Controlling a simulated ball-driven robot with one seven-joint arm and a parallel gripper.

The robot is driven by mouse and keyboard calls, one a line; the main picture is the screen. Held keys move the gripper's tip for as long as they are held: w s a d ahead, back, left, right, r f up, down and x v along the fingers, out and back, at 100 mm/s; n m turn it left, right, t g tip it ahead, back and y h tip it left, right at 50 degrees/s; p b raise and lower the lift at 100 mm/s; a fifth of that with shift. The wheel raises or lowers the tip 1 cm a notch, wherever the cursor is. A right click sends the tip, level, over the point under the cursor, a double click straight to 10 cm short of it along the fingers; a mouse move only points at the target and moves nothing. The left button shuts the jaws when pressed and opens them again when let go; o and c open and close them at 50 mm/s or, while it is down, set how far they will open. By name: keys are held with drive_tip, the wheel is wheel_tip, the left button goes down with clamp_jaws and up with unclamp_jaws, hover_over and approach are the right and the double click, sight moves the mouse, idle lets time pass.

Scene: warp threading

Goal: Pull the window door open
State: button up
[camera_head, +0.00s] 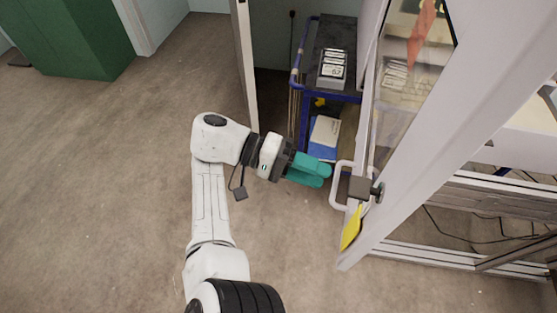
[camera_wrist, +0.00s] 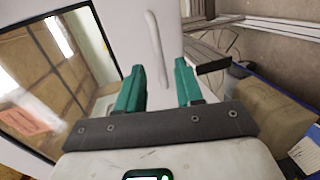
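The window door (camera_head: 408,157) is a white-framed glass panel on the right of the head view; its white frame and glass also fill the left of the wrist view (camera_wrist: 107,30). A white loop handle (camera_head: 337,190) is on the door near a dark latch block (camera_head: 359,188). My gripper (camera_head: 323,172) has teal fingers and is just left of the handle, with a small gap seeming to remain. In the wrist view my gripper (camera_wrist: 160,84) has its fingers apart with nothing between them. The white handle (camera_wrist: 156,48) appears ahead, between the fingertips' directions.
A blue-framed cart (camera_head: 299,75) with a dark top carries a box of labelled items (camera_head: 332,70) behind my gripper. A yellow tag (camera_head: 351,228) is on the door's lower edge. A green cabinet (camera_head: 75,35) stands at far left.

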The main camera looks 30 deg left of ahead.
drive_tip(key=b+v, duration=0.7)
drive_tip(key=b, duration=0.2)
drive_tip(key=shift+a, duration=0.15)
drive_tip(key=shift+s+f, duration=0.1)
idle(0.7)
